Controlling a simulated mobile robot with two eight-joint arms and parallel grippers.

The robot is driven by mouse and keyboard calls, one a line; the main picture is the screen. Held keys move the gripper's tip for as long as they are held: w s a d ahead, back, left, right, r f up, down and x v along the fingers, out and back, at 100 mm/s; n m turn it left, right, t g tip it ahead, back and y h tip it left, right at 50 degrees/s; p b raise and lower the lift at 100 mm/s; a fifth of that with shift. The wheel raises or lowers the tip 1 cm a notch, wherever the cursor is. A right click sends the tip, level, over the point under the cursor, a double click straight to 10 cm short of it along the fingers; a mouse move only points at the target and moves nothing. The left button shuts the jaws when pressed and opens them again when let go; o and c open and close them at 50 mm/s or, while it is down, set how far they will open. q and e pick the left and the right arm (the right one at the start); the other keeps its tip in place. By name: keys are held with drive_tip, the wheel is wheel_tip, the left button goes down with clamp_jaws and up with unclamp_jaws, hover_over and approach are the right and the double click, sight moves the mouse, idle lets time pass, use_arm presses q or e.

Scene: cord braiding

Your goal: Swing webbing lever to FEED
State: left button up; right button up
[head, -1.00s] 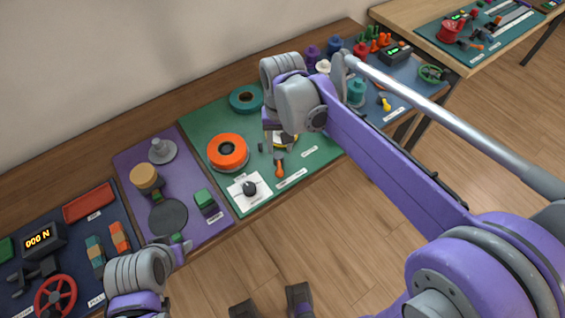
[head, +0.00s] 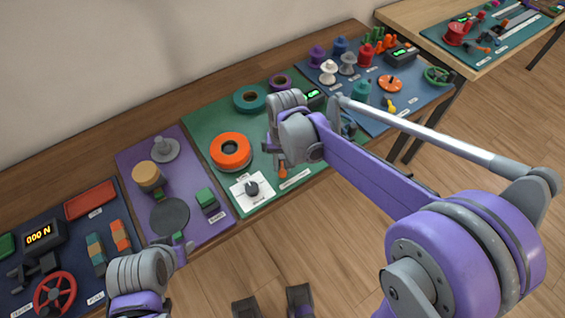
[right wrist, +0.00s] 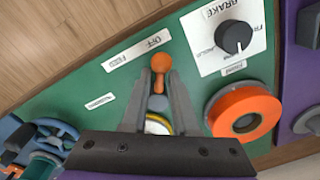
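The webbing lever (right wrist: 160,64) has an orange knob on a short shaft, in front of a pale disc with a yellow rim (right wrist: 157,125). It stands on the green board beside a white label reading OFF and FEED (right wrist: 138,50), with the knob nearer the OFF end. My right gripper (right wrist: 158,78) is over it, its two fingers apart on either side of the lever; contact is not clear. In the head view my right gripper (head: 277,153) covers most of the lever, leaving the orange knob (head: 283,172) showing. My left gripper (head: 178,245) is at lower left by the purple board, its fingers unclear.
An orange tape roll (head: 231,150) and a brake dial on a white plate (head: 252,189) sit close left of the lever. A teal roll (head: 249,99) is behind. The blue board (head: 372,115) to the right holds spools. Open floor lies in front.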

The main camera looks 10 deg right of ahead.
clamp_jaws()
drive_tip(key=shift+d, duration=0.1)
use_arm(q)
drive_tip(key=shift+f, duration=0.1)
use_arm(e)
drive_tip(key=n, duration=0.3)
drive_tip(key=shift+d, duration=0.4)
use_arm(q)
drive_tip(key=shift+f, duration=0.1)
use_arm(e)
drive_tip(key=n, duration=0.1)
drive_tip(key=d+n, duration=0.1)
drive_tip(key=shift+n, duration=0.4)
use_arm(q)
drive_tip(key=shift+f, duration=0.1)
use_arm(e)
drive_tip(key=n, duration=0.2)
drive_tip(key=d+n, duration=0.1)
drive_tip(key=shift+w, duration=0.3)
use_arm(q)
drive_tip(key=shift+b, duration=0.35)
use_arm(e)
drive_tip(key=shift+w+d+n, duration=0.2)
drive_tip(key=shift+n, duration=0.8)
drive_tip(key=shift+w+d+n, duration=0.15)
drive_tip(key=shift+n, duration=0.85)
